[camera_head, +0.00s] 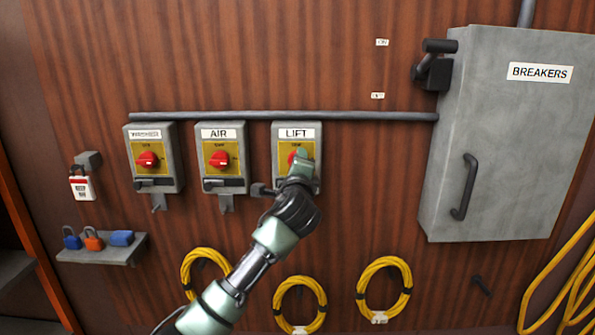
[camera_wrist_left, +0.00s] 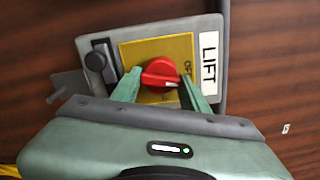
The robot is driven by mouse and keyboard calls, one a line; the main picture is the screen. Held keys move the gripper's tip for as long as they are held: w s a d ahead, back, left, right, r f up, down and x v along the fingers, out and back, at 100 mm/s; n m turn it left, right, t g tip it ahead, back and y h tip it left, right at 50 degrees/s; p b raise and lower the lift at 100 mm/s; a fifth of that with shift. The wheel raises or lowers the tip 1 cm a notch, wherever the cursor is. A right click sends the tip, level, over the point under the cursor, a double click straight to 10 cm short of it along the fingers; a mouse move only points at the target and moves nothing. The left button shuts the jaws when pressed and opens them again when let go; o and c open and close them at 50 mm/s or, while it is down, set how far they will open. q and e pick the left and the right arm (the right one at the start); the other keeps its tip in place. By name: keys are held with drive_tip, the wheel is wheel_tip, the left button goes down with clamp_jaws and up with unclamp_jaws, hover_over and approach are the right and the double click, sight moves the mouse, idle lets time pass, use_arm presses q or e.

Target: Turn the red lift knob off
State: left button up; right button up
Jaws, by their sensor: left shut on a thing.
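The lift box, labelled LIFT (camera_head: 297,134), is the rightmost of three grey switch boxes on the wall in the head view. Its red lift knob (camera_head: 292,158) is mostly hidden there by my left gripper (camera_head: 301,164). In the left wrist view the red knob (camera_wrist_left: 158,72) sits on a yellow plate (camera_wrist_left: 150,50), with a white mark near its lower right edge. My left gripper (camera_wrist_left: 160,86) is shut on the knob, one green finger on each side. My right gripper is not in view.
The AIR box (camera_head: 223,158) and the washer box (camera_head: 152,158) stand to the left, each with a red knob. A grey breakers cabinet (camera_head: 500,140) is at the right. A small shelf (camera_head: 100,252) holds padlocks. Yellow coils (camera_head: 383,288) hang below.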

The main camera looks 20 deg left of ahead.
use_arm(q)
drive_tip(key=shift+f+n+b, duration=0.1)
drive_tip(key=shift+n+b, duration=0.55)
drive_tip(key=shift+n, duration=1.05)
drive_tip(key=o, duration=1.3)
drive_tip(key=b+v, duration=0.3)
drive_tip(key=v, duration=0.4)
drive_tip(key=shift+s, duration=0.4)
drive_tip(key=shift+d, duration=0.15)
